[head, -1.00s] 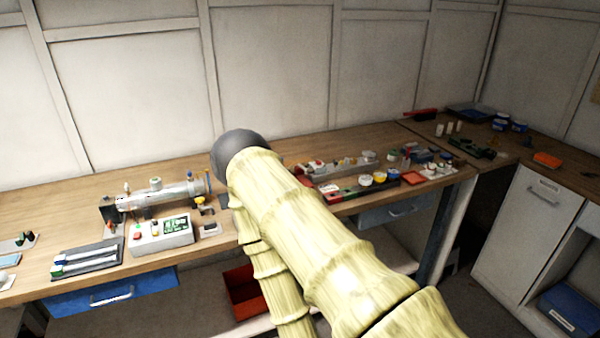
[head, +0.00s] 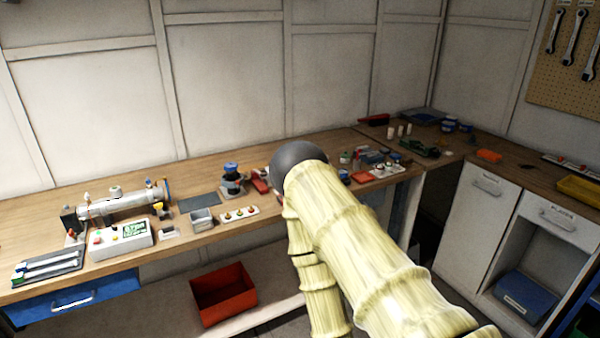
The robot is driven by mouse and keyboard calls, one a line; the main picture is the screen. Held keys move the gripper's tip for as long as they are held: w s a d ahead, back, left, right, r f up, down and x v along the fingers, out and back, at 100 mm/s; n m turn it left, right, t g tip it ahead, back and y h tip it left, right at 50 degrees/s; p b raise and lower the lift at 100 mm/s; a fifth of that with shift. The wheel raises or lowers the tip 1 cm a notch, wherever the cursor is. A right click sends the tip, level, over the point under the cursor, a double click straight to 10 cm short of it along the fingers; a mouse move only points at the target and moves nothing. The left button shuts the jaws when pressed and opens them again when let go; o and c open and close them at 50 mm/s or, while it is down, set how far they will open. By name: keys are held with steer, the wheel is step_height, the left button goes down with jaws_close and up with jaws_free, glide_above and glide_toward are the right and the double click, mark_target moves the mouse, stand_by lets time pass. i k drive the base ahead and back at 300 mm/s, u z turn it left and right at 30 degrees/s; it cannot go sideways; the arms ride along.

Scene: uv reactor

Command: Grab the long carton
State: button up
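I cannot pick out a long carton for certain in the head view. My arm, in pale ribbed covering with a dark round joint, crosses the middle of the picture and hides part of the bench behind it. My gripper does not show, so its state and its place relative to any carton cannot be seen.
A wooden bench (head: 290,168) runs along the wall and turns at the corner. A metal cylinder apparatus (head: 122,205) and a control box (head: 120,240) stand at left. A red bin (head: 222,292) sits on the low shelf. A blue box (head: 525,293) is in the right cabinet.

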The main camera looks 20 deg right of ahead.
mark_target(246, 170)
steer(key=z, duration=1.85)
steer(key=i, duration=1.8)
steer(key=u, duration=2.1)
